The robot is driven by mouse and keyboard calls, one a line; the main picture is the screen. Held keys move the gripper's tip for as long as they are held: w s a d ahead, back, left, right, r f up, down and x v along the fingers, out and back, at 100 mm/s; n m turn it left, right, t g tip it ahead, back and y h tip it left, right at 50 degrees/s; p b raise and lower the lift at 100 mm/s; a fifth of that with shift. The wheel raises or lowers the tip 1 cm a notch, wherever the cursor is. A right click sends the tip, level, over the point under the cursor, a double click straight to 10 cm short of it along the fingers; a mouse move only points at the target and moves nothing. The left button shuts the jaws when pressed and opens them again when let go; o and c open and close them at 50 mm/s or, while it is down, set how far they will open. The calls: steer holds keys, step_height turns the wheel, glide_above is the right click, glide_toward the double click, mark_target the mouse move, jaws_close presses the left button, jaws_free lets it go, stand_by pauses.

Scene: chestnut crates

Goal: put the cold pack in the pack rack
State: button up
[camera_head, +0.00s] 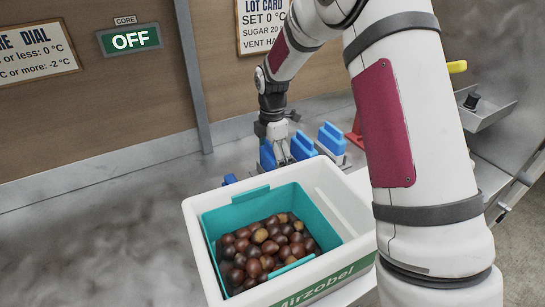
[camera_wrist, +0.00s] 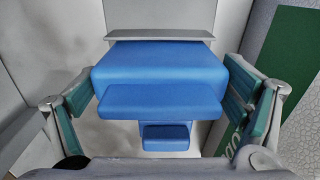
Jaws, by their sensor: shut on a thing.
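A blue cold pack (camera_wrist: 158,75) with a stepped shape fills the middle of the wrist view. My gripper (camera_wrist: 160,98) has its green-padded fingers on both sides of this pack and is shut on it. In the head view, my gripper (camera_head: 283,155) points down behind the white crate, among several blue packs. One blue pack (camera_head: 267,156) is right at its fingers. The lower part of the fingers is hidden by the crate.
A white crate (camera_head: 196,228) with a teal liner (camera_head: 212,222) holds many chestnuts, in front of my gripper. Two blue packs (camera_head: 302,146) (camera_head: 331,138) stand to the right. A small blue piece (camera_head: 229,179) shows at the left. The grey counter at left is clear.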

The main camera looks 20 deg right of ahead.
steer(key=shift+f, duration=0.15)
steer(key=o, duration=1.2)
